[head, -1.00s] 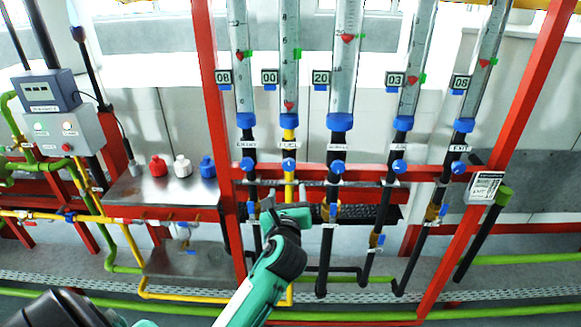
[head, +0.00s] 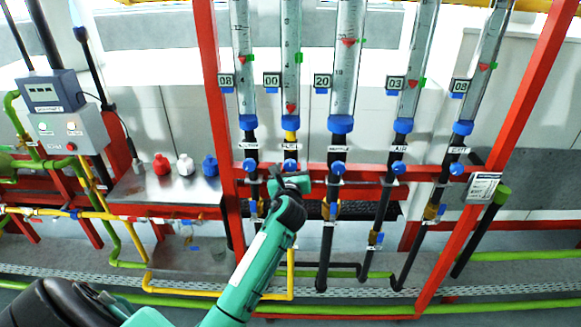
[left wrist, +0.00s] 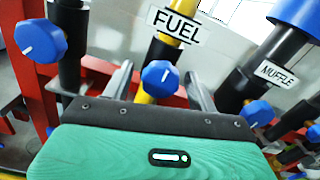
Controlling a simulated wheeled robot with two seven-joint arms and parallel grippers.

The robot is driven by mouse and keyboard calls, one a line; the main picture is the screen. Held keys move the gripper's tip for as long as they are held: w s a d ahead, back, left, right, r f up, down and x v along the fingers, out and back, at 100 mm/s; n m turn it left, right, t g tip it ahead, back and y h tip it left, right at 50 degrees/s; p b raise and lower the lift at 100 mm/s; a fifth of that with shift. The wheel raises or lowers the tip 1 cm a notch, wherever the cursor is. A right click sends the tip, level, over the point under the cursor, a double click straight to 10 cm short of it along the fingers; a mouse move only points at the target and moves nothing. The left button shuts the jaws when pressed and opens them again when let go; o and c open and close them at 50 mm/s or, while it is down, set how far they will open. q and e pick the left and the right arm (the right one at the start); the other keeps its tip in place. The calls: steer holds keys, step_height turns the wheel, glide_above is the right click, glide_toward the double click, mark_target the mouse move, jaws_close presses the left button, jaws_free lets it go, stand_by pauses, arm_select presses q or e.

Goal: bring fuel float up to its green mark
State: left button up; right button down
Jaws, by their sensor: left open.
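The fuel flow tube (head: 291,55) is the second from the left in the head view. Its red float (head: 291,107) sits near the bottom, beside the 00 display (head: 272,80). Its green mark (head: 299,58) is well above the float. The blue fuel knob (head: 290,165) is below the tube; in the left wrist view the knob (left wrist: 160,78) has a white line, under the FUEL label (left wrist: 177,26). My left gripper (head: 290,180) is open just in front of and below this knob. In the left wrist view its fingers (left wrist: 160,85) stand on either side of the knob, and contact cannot be told.
Neighbouring blue knobs (head: 249,164) and (head: 338,167) another knob flank the fuel knob. Red frame posts (head: 213,110) stand at both sides.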

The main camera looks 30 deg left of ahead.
arm_select(q)
steer(key=c, duration=1)
arm_select(e)
steer(key=shift+a, duration=0.55)
